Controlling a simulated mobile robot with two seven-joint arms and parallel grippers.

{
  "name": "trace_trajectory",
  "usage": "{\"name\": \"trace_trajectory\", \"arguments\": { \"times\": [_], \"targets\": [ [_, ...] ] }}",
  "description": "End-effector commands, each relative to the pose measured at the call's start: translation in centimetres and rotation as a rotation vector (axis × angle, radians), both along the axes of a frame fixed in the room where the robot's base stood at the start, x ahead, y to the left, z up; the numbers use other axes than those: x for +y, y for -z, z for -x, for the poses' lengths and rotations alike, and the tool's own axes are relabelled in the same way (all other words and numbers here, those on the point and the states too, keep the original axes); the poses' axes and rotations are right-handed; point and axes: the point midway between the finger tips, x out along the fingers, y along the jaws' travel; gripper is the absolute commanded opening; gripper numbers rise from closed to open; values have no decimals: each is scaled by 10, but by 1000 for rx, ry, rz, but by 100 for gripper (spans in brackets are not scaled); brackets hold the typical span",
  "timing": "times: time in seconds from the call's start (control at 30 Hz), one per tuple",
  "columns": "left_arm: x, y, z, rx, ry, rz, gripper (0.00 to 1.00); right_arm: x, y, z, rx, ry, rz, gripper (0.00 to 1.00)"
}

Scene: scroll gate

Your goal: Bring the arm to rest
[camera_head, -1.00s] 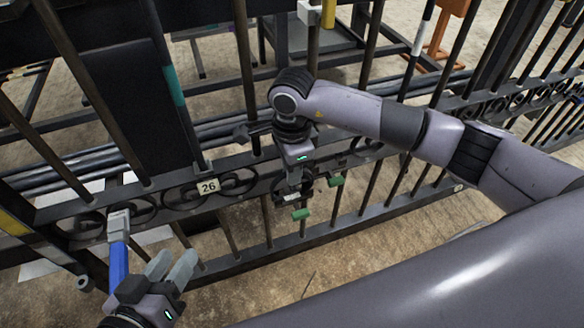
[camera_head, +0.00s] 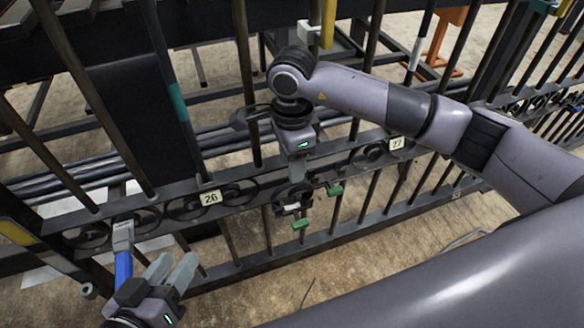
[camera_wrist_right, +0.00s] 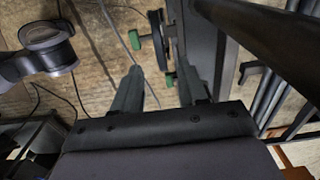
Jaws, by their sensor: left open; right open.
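My right gripper (camera_head: 296,178) hangs point-down in front of the scrollwork band of the dark gate (camera_head: 238,262), at the end of the arm from the right. My left gripper (camera_head: 172,262) is open and empty at lower left, right of a blue handle (camera_head: 123,270).
Number plates 26 (camera_head: 211,197) and 27 (camera_head: 396,143) are on the gate band. Upright bars stand close around my right wrist. Dark pipes (camera_head: 50,178) run behind the gate. An orange stand (camera_head: 440,35) is farther back. Bare floor (camera_head: 345,262) shows in front.

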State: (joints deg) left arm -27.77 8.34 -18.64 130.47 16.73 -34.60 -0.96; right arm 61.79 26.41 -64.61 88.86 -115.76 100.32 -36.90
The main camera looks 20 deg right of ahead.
Motion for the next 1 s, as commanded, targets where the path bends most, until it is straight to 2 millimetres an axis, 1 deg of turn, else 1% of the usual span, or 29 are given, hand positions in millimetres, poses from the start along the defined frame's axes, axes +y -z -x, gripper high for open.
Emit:
{"name": "trace_trajectory", "arguments": {
  "times": [0.03,0.13,0.6,0.7,0.77,0.87,0.93,0.97,1.0],
  "targets": [
    [1,-1,0,1,-3,-7,43,0,-5,0,-1,0,1,42],
    [2,0,0,0,-5,-14,43,0,-8,0,1,0,1,42],
    [3,1,0,2,-6,-15,43,0,-7,1,1,0,0,42],
    [3,2,1,3,-7,-14,43,6,-4,4,12,-4,-26,42],
    [3,2,1,3,-7,-15,43,17,-1,11,30,-7,-74,42],
    [3,2,1,3,-7,-15,43,53,8,34,94,-11,-236,42],
    [3,2,1,3,-7,-15,43,90,9,59,173,4,-416,42],
    [3,2,1,3,-7,-15,43,107,6,71,214,18,-507,42],
    [3,1,1,3,-7,-15,43,130,0,87,276,45,-631,42]
  ]
}}
